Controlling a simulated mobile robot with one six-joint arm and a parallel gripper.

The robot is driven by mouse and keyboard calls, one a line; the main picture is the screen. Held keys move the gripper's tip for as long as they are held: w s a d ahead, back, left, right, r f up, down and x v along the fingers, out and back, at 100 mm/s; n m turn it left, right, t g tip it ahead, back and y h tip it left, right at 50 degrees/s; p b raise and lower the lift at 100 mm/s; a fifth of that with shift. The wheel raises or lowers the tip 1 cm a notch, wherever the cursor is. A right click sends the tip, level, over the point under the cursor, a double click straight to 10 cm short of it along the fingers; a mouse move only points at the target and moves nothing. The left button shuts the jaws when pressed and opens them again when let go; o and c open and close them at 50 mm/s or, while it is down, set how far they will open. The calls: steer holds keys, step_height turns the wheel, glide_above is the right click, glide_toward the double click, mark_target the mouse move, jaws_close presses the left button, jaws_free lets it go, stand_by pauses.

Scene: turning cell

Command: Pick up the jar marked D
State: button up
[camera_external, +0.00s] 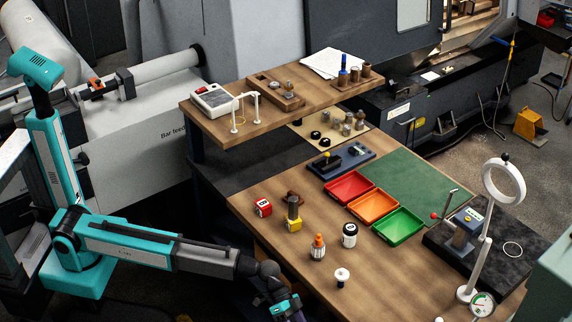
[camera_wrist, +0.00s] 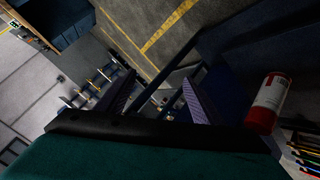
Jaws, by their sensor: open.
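Several small jar-like items stand on the wooden bench top (camera_external: 290,262). One is a white jar with a black lid (camera_external: 349,236); its label is too small to read. Near it are an orange-topped container (camera_external: 317,247) and a small white piece with a flared top (camera_external: 342,277). I cannot tell which one is marked D. My gripper (camera_external: 290,308) is low at the bottom of the external view, in front of the bench's near edge and apart from the jars. In the wrist view my gripper (camera_wrist: 158,92) has its two fingers spread with nothing held between them; no jar shows there.
A red block (camera_external: 263,208) and a yellow piece (camera_external: 293,222) stand on the bench's left. Red (camera_external: 349,187), orange (camera_external: 372,206) and green (camera_external: 398,227) trays lie behind the jars. A ring lamp (camera_external: 504,183) stands right. The wrist view shows a red-and-white cylinder (camera_wrist: 268,103).

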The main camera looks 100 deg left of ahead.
steer(key=w+r+t+h, duration=0.1)
steer(key=w+r, duration=0.3)
steer(key=r, duration=0.6)
steer(key=w+r+t+h, duration=0.15)
steer(key=w+r, duration=0.25)
steer(key=r, duration=0.6)
step_height(320, 180, up, 9)
steer(key=m+t+y+p, duration=0.3)
steer(key=m+y+p, duration=0.15)
steer(key=p, duration=0.35)
glide_above(350, 236)
steer(key=a, duration=0.1)
steer(key=shift+s+a+h, duration=0.15)
steer(key=shift+s+h, duration=0.25)
steer(key=shift+h, duration=0.1)
steer(key=shift+s+a+f+g+p, duration=0.25)
steer(key=shift+s+a+f+p, duration=0.1)
steer(key=shift+a+f, duration=0.2)
steer(key=shift+s+a+f+g+p, duration=0.2)
steer(key=shift+s+a+f, duration=0.15)
steer(key=shift+a+f, duration=0.15)
steer(key=shift+s+a+f, duration=0.15)
steer(key=shift+a+f, duration=0.05)
steer(key=shift+f, duration=0.15)
steer(key=shift+f+p, duration=0.6)
steer(key=shift+f, duration=1.1)
